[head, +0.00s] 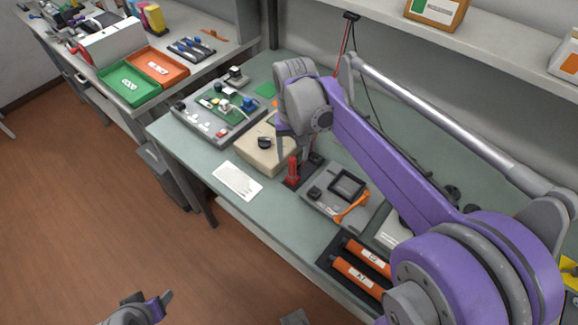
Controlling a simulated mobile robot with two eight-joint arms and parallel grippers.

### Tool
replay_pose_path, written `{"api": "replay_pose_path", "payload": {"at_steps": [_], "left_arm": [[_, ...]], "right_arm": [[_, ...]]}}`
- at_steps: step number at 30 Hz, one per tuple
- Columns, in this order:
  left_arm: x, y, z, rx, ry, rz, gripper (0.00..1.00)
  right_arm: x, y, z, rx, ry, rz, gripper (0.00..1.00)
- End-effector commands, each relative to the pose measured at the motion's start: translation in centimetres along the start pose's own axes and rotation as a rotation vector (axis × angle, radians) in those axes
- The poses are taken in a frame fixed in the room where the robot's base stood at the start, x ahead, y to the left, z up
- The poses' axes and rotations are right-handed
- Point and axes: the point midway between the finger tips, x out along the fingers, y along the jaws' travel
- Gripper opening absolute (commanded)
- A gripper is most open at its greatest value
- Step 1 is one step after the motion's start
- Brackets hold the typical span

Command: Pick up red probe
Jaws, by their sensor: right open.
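The red probe (292,171) stands upright in a dark holder on the green-grey bench, left of a grey device with a dark screen. My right gripper (297,154) reaches down from above with its fingers spread. Its fingertips are just above or around the top of the probe; I cannot tell whether they touch it. My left gripper (150,302) is low at the bottom edge, over the floor and far from the probe. It is partly cut off, and its opening is unclear.
A beige box (262,150) and a tray with a circuit board (218,107) lie left of the probe. The grey device (330,200) with an orange strap is close on the right. Orange cartridges (357,278) lie nearer the front. A white card (237,181) lies at the bench edge.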

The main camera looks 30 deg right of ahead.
Motion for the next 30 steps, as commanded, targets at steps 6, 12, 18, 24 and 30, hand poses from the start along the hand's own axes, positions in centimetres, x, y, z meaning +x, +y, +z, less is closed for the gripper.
{"api": "replay_pose_path", "payload": {"at_steps": [6, 12, 18, 24, 30], "left_arm": [[0.2, 0.0, 0.1, 0.0, -0.001, 0.0, 0.61], [0.2, 0.0, 0.2, 0.0, -0.001, 0.0, 0.61], [0.4, 0.0, 0.3, 0.0, -0.002, 0.0, 0.61], [0.4, 0.0, 0.3, 0.0, -0.002, 0.0, 0.61], [0.4, 0.0, 0.3, 0.0, -0.002, 0.0, 0.61]], "right_arm": [[2.3, 0.0, 0.0, -0.001, 0.0, 0.0, 0.62], [4.7, 0.0, -0.1, -0.001, 0.0, 0.0, 0.62], [7.2, 0.0, -0.2, -0.001, 0.001, 0.0, 0.62], [7.6, 0.0, -0.1, -0.001, 0.001, 0.0, 0.62], [7.5, 0.0, -0.1, -0.001, 0.001, 0.0, 0.41]]}}
